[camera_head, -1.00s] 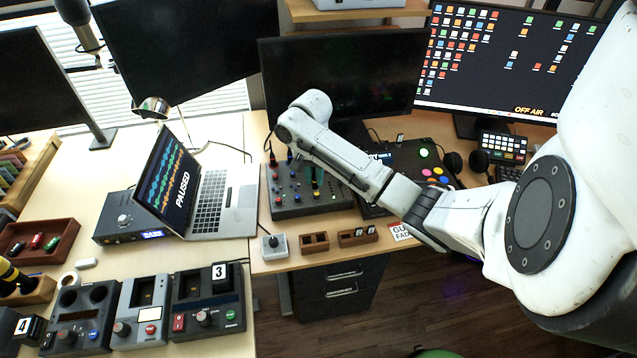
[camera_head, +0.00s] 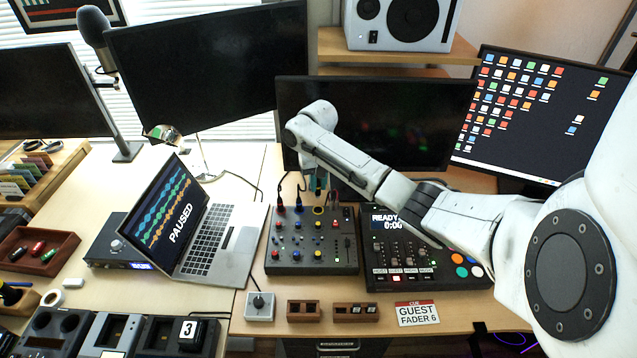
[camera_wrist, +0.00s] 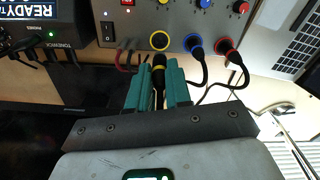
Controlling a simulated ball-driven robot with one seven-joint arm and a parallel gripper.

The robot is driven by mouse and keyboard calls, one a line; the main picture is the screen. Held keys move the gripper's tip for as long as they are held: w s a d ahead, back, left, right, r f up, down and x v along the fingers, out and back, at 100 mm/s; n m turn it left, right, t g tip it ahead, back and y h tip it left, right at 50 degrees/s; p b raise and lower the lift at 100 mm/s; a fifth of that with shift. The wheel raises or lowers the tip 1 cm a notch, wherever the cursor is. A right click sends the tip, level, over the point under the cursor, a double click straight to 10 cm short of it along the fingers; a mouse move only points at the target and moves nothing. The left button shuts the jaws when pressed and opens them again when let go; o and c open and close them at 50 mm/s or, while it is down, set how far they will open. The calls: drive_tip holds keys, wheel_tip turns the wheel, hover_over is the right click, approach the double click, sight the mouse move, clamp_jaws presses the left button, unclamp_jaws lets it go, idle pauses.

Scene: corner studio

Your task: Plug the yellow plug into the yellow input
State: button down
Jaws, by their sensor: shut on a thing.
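The yellow plug (camera_wrist: 159,59), black with a yellow band, is held between the teal fingers of my gripper (camera_wrist: 158,80). The yellow input (camera_wrist: 159,40) is a yellow-ringed socket on the grey mixer (camera_wrist: 262,7), straight ahead of the plug in the wrist view. The plug's front end is close to the ring; I cannot tell whether it touches. In the head view, my gripper (camera_head: 318,182) is over the mixer's back edge (camera_head: 343,211), and the yellow ring (camera_head: 318,210) shows just below the fingers. The plug is hard to make out there.
A blue plug (camera_wrist: 194,52) and a red plug (camera_wrist: 234,57) with black cables sit at their coloured sockets beside the yellow one. The laptop (camera_head: 212,232) stands left of the mixer, a fader console (camera_head: 436,262) right. A dark monitor (camera_head: 412,118) stands behind.

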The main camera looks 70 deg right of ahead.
sight(318, 194)
drive_tip(key=shift+f, duration=0.1)
wheel_tip(318, 194, down, 6)
drive_tip(key=b, duration=0.6)
drive_tip(key=shift+r, duration=0.2)
drive_tip(key=shift+p, duration=1.15)
idle(1.8)
drive_tip(key=shift+f, duration=0.55)
idle(0.5)
drive_tip(key=c, duration=1)
unclamp_jaws()
drive_tip(key=shift+o, duration=0.2)
drive_tip(key=shift+r, duration=0.1)
wheel_tip(318, 194, up, 11)
drive_tip(key=shift+f+b, duration=0.2)
drive_tip(key=shift+b, duration=0.15)
